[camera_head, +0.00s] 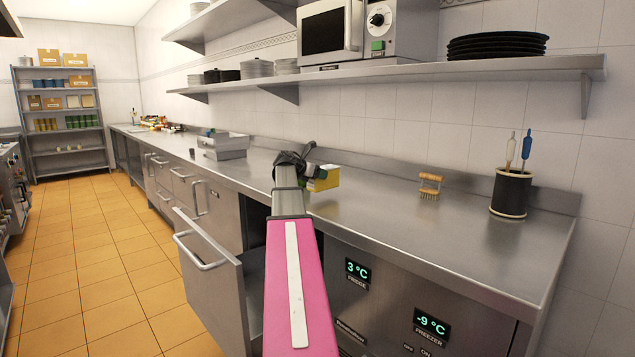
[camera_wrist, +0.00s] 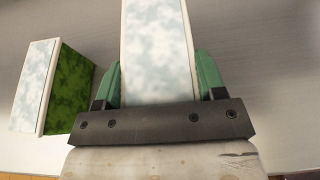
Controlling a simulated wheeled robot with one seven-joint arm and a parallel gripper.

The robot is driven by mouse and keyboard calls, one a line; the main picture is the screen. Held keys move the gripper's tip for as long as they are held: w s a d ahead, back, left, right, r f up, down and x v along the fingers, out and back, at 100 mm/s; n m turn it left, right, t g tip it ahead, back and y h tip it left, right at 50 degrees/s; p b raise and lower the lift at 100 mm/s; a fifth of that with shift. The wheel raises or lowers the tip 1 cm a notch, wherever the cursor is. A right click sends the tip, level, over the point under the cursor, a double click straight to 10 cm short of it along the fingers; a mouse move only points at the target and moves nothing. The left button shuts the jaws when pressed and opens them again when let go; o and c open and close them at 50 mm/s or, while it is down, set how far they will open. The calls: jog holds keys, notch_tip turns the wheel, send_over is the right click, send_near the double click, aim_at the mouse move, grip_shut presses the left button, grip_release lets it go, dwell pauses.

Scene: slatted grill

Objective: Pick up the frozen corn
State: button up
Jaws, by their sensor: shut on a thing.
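My gripper (camera_wrist: 158,82) is shut on a box with a frosted white face and pale edges, the frozen corn (camera_wrist: 157,40), with one green finger on each side. In the head view a yellow box (camera_head: 324,179), apparently the same one, shows at my gripper (camera_head: 312,172) over the steel counter. I cannot tell whether it touches the counter. A second frosted box with a green side (camera_wrist: 68,90) is left of the held box in the wrist view, apart from it. My pink arm hides part of the counter.
A drawer (camera_head: 212,285) stands open below the counter (camera_head: 420,225). A brush (camera_head: 430,186) and a black utensil holder (camera_head: 511,192) stand on the right. A metal tray (camera_head: 223,146) is farther left. A wall shelf (camera_head: 430,75) runs above. The counter between arm and brush is clear.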

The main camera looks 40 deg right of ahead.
jog(key=w+a+r, duration=0.2)
jog(key=a+r, duration=0.5)
jog(key=a, duration=0.4)
jog(key=shift+a+r, duration=0.2)
jog(key=shift+r, duration=0.1)
jog(key=shift+w, duration=0.1)
jog(key=shift+r, duration=0.1)
jog(key=shift+r, duration=2.4)
